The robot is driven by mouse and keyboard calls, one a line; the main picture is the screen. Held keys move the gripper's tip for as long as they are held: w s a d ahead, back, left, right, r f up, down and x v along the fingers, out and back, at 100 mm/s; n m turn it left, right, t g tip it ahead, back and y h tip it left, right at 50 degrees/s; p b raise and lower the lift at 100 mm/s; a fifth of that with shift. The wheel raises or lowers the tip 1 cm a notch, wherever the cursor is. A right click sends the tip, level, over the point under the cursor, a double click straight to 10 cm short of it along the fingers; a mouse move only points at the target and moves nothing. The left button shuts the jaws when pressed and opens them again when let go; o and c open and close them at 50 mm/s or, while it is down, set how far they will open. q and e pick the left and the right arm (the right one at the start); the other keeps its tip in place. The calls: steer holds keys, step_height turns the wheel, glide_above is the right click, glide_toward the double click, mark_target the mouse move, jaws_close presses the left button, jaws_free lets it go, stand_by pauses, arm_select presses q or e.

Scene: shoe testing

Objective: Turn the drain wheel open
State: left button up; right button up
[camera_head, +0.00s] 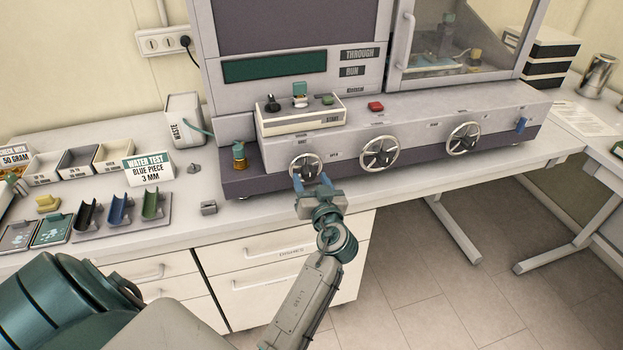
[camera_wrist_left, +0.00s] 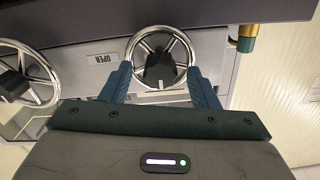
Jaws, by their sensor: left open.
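Three silver hand wheels with dark hubs sit along the front of the machine: a left wheel (camera_head: 305,167), a middle wheel (camera_head: 380,153) and a right wheel (camera_head: 463,138). I cannot read which is the drain wheel. My left gripper (camera_head: 312,183) is open just in front of the left wheel's lower edge. In the left wrist view, the left wheel (camera_wrist_left: 162,58) lies between and beyond the open fingertips (camera_wrist_left: 159,78), which flank its near rim. An OPEN label (camera_wrist_left: 99,59) is beside it. I cannot tell whether the fingers touch the rim. My right gripper is out of view.
A brass fitting (camera_head: 239,155) stands left of the left wheel. Above the wheels are a control box (camera_head: 300,115) and a red button (camera_head: 375,106). A water test sign (camera_head: 149,171) and several small trays occupy the bench's left. Drawers (camera_head: 285,253) are below.

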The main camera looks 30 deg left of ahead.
arm_select(q)
steer(key=c, duration=0.9)
steer(key=shift+c, duration=0.4)
